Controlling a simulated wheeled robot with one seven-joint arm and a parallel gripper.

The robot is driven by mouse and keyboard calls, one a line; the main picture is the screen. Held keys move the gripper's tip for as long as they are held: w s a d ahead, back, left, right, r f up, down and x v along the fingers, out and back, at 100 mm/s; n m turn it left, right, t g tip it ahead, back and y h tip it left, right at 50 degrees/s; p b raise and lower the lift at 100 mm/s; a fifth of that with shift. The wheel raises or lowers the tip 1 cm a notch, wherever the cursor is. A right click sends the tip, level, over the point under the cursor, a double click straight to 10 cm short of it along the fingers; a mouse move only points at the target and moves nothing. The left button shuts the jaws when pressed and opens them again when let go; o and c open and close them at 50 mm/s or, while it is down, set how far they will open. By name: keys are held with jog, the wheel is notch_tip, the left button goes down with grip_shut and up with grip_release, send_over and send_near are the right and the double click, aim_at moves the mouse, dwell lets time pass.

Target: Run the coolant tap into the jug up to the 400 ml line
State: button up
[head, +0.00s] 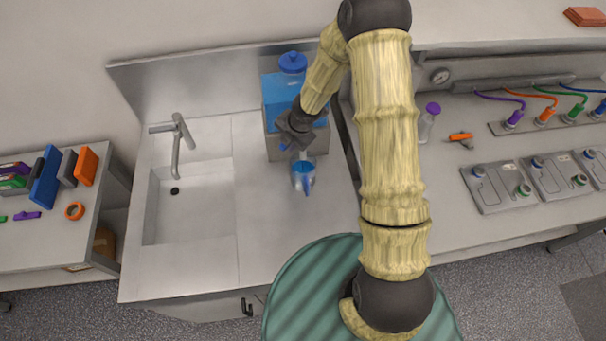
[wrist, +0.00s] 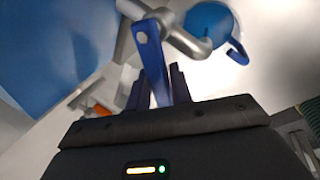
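The coolant tank (head: 275,90) is blue with a blue lid and stands on a grey base beside the sink. A clear jug (head: 303,178) with a blue handle stands on the counter in front of it, with blue liquid inside. The jug also shows in the wrist view (wrist: 218,22), below the grey tap spout (wrist: 188,38). My gripper (head: 290,138) is at the tap. In the wrist view, its fingers (wrist: 158,88) are close on both sides of the blue tap lever (wrist: 150,58). The 400 ml line cannot be made out, and no stream is clearly visible.
A sink (head: 190,205) with a grey faucet (head: 178,140) lies left of the tank. A purple-capped bottle (head: 428,122), an orange tool (head: 461,137) and grey battery units (head: 497,187) are on the right bench. The counter in front of the jug is clear.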

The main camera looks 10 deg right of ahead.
jog(key=shift+f, duration=0.1)
jog(key=shift+w+a+f+m+b, duration=0.2)
jog(key=shift+m+b, duration=0.3)
jog(key=shift+b, duration=0.5)
jog(key=shift+w+a+r+m+t+h+b, duration=0.15)
jog(key=shift+w+r+m+t+h+b, duration=0.25)
jog(key=shift+m, duration=0.4)
jog(key=shift+s+f, duration=0.1)
jog(key=shift+f, duration=0.05)
dwell(1.4)
